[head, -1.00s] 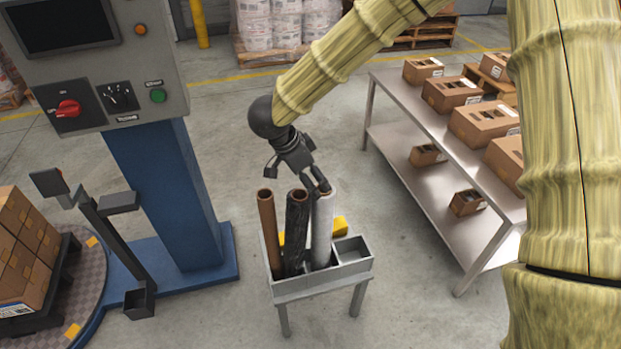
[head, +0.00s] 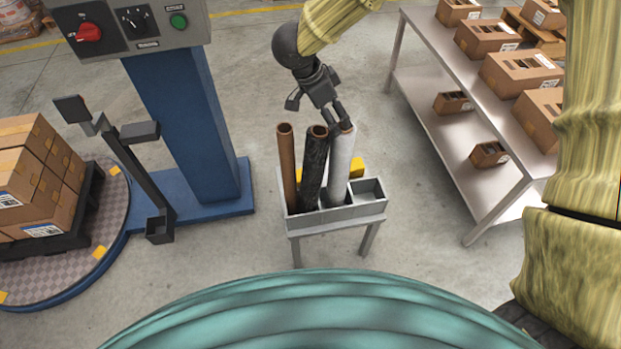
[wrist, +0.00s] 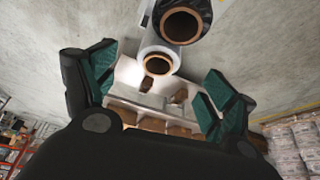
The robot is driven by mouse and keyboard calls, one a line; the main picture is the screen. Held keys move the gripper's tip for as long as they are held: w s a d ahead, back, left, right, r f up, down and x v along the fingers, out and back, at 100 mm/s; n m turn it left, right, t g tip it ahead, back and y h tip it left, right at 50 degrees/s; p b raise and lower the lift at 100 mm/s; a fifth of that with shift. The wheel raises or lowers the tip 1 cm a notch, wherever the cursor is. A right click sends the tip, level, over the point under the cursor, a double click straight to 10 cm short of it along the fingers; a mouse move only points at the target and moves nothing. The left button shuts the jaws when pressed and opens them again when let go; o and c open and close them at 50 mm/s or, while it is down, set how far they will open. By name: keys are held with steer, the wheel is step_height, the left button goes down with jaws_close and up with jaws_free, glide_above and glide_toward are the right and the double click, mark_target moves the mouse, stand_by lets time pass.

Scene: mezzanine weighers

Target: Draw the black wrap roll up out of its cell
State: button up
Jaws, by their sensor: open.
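The black wrap roll (head: 314,170) stands upright in the middle of a grey celled rack (head: 335,217), its open brown core facing up. A brown tube (head: 289,165) stands to its left and a pale roll (head: 341,165) to its right. My gripper (head: 338,118) is over the rear of the pale roll's top, up and right of the black roll. In the wrist view its green-padded fingers (wrist: 160,68) are apart. The pale roll's end (wrist: 158,63) shows between them, and the dark-ended roll (wrist: 184,22) lies beyond the fingertips at the top. Nothing is held.
The rack's right cell (head: 367,188) is empty. A yellow object (head: 356,167) is behind the rack. A blue weigher column (head: 185,125) stands left; a steel table (head: 425,70) with cartons stands right. Floor between is clear.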

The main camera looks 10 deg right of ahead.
steer(key=shift+a+r+m+p, duration=0.15)
steer(key=shift+m+p, duration=0.25)
steer(key=shift+p, duration=0.25)
steer(key=a+m+g+y+p, duration=0.1)
steer(key=m+y+p, duration=0.1)
steer(key=p, duration=0.1)
steer(key=m+p, duration=0.1)
steer(key=a+m+y+p, duration=0.1)
steer(key=m+y+p, duration=0.1)
steer(key=m, duration=0.1)
steer(key=shift+w+a+f+g, duration=0.25)
steer(key=shift+f+g, duration=0.05)
steer(key=shift+f, duration=0.05)
steer(key=shift+w+a+f+m+y+p, duration=0.1)
steer(key=shift+a+f+m+y+p, duration=0.15)
steer(key=shift+m+y, duration=0.25)
steer(key=shift+s+a+f+p, duration=0.15)
steer(key=shift+f+p, duration=0.4)
steer(key=shift+f, duration=2.15)
steer(key=shift+s+d+f+p, duration=0.15)
steer(key=shift+f+p, duration=0.35)
steer(key=shift+f, duration=2.2)
steer(key=shift+a, duration=0.1)
